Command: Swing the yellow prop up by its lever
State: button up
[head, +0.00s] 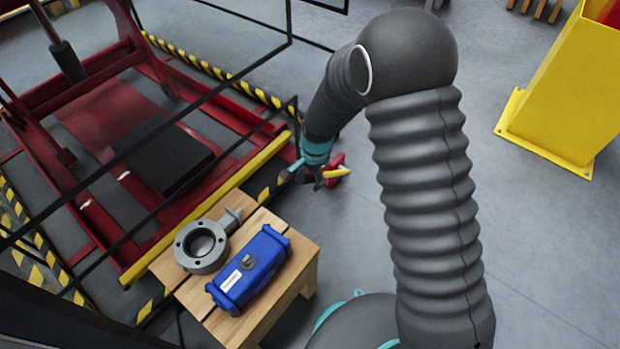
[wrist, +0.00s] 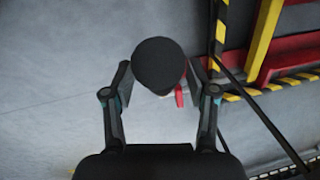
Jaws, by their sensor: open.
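A long yellow bar (head: 205,212), which looks like the prop, lies low along the near edge of the red lift frame; a yellow length (wrist: 262,40) shows at the upper right in the wrist view. My gripper (head: 316,176) is beyond the wooden table's far corner, beside a small red and yellow part (head: 337,171). In the wrist view my gripper (wrist: 158,66) is open, its fingers either side of a round black knob (wrist: 158,68). Red (wrist: 180,96) shows just behind the knob. Whether this is the prop's lever, and whether the fingers touch it, I cannot tell.
A wooden table (head: 300,262) holds a grey valve body (head: 203,247) and a blue actuator (head: 248,270). The red lift frame (head: 100,105) and thin black rails lie to the left. A yellow post (head: 565,95) stands at right. Grey floor between is clear.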

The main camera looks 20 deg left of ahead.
jog(key=shift+a+f, duration=0.1)
jog(key=shift+f, duration=0.25)
jog(key=shift+c, duration=0.3)
grip_shut()
